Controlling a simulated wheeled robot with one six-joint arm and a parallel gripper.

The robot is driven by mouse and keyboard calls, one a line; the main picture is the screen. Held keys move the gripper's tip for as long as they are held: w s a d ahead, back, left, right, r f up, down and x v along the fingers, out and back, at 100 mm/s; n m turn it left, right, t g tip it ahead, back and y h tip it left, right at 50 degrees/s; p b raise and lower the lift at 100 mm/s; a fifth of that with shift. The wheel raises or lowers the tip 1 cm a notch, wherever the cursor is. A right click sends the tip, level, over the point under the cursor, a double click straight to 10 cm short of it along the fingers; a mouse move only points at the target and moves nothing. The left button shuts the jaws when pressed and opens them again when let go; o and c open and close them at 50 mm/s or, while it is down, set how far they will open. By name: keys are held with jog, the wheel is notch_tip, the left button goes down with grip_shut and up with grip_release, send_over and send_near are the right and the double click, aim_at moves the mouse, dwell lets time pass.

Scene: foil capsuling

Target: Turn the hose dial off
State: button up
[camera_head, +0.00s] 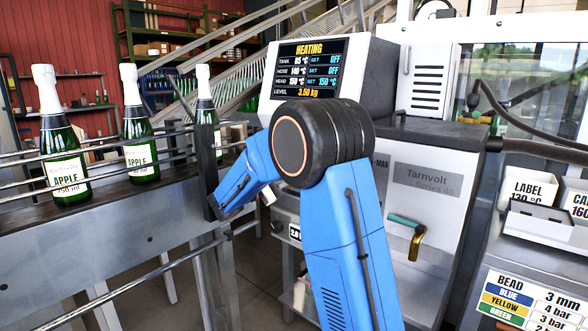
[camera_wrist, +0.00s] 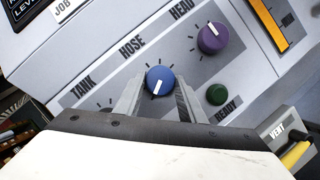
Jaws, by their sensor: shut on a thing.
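The blue hose dial (camera_wrist: 160,76) sits on the grey panel under the HOSE label in the wrist view. Its white mark points down and slightly left. My gripper (camera_wrist: 158,96) is shut on this dial, one finger on each side. In the head view my gripper and the dials are hidden behind my blue arm. The display (camera_head: 308,70) reads HEATING, with tank set OFF, hose 140 °C set OFF and head set 150 °C.
The purple head dial (camera_wrist: 213,38) and green READY button (camera_wrist: 216,94) are close on the right. The tank dial is mostly hidden at left. A yellow-handled VENT lever (camera_wrist: 296,154) is lower right. Green bottles (camera_head: 142,130) stand on the conveyor at left.

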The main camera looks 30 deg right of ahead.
jog(key=shift+f+n, duration=0.1)
jog(key=shift+n, duration=0.2)
jog(key=o, duration=1)
jog(key=shift+o, duration=0.2)
jog(key=v, duration=1.7)
jog(key=shift+s+a+f, duration=0.15)
jog(key=shift+a+f, duration=0.05)
